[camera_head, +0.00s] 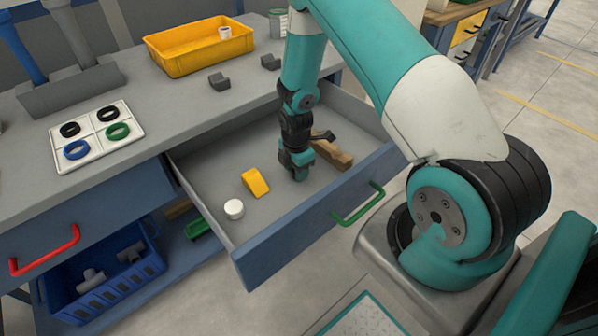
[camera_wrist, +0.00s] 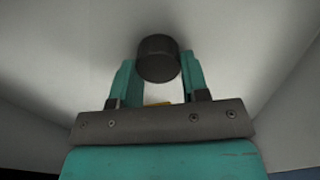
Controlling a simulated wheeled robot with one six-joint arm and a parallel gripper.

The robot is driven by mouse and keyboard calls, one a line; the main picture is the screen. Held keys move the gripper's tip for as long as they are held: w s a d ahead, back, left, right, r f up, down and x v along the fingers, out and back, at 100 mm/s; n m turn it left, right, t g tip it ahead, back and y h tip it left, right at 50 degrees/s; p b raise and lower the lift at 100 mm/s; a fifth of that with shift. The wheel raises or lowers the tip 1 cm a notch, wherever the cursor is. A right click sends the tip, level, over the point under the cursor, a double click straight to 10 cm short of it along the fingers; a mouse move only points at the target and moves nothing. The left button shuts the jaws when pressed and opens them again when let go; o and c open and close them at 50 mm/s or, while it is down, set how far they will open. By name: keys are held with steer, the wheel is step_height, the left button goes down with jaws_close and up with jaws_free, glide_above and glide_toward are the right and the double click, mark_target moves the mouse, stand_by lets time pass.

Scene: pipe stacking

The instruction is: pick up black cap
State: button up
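The black cap (camera_wrist: 158,58) is a short dark cylinder in the wrist view, between the tips of my two teal fingers. My gripper (camera_head: 297,172) points down into the open grey drawer (camera_head: 215,175), low over its floor. In the wrist view my gripper (camera_wrist: 158,75) has its fingers apart, one at each side of the cap, their edges meeting its outline. I cannot tell whether they press on it. The cap is hidden behind my gripper in the head view.
In the drawer, a yellow piece (camera_head: 256,182) and a white cap (camera_head: 234,209) lie to the left. A brown block (camera_head: 331,153) lies close on the right. Drawer walls surround my gripper. A yellow tray (camera_head: 185,62) and a white ring board (camera_head: 68,158) are on the bench.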

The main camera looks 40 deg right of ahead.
steer(key=shift+c, duration=0.6)
